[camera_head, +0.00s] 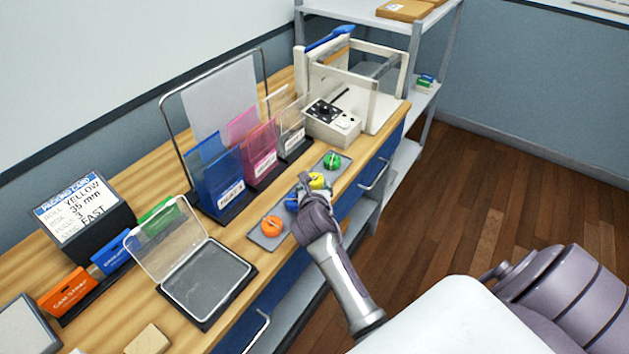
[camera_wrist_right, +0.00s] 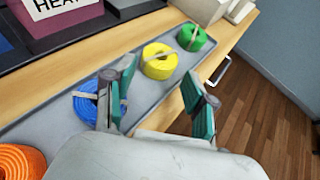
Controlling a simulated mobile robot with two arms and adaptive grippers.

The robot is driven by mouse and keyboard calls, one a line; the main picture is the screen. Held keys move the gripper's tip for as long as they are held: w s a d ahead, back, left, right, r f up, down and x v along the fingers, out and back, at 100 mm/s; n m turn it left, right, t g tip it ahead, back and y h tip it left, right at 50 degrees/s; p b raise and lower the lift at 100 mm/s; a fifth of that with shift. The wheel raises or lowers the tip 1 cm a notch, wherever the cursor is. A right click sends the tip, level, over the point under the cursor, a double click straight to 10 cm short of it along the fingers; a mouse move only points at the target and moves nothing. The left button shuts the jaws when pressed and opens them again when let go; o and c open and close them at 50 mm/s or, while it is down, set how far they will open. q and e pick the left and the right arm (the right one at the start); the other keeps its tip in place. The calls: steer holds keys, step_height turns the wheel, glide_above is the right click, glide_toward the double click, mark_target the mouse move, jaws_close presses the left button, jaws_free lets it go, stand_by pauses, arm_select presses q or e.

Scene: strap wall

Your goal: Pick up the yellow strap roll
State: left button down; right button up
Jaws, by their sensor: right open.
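The yellow strap roll (camera_wrist_right: 160,62) lies flat on a long grey tray (camera_wrist_right: 45,127), between the blue roll and the green roll. It has a pale band across its top. In the head view the yellow roll (camera_head: 317,180) shows just past my right gripper (camera_head: 304,184), which partly hides it. In the right wrist view my right gripper (camera_wrist_right: 160,95) is open and empty, its two fingers apart. The yellow roll lies ahead of the gap between them, apart from both fingertips. My left gripper is not in view.
On the same tray are a blue roll (camera_wrist_right: 90,100), partly behind a finger, a green roll (camera_wrist_right: 192,37) and an orange roll (camera_head: 271,226). Coloured holders (camera_head: 222,183) stand behind the tray. An open clear-lidded case (camera_head: 205,282) lies to the left, and a white machine (camera_head: 333,122) stands beyond.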

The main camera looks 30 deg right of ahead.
mark_target(315, 181)
steer(key=x, duration=0.5)
steer(key=shift+w+d+f, duration=0.1)
steer(key=shift+w+d, duration=0.05)
steer(key=shift+w, duration=0.05)
steer(key=shift+s, duration=0.1)
steer(key=c, duration=0.7)
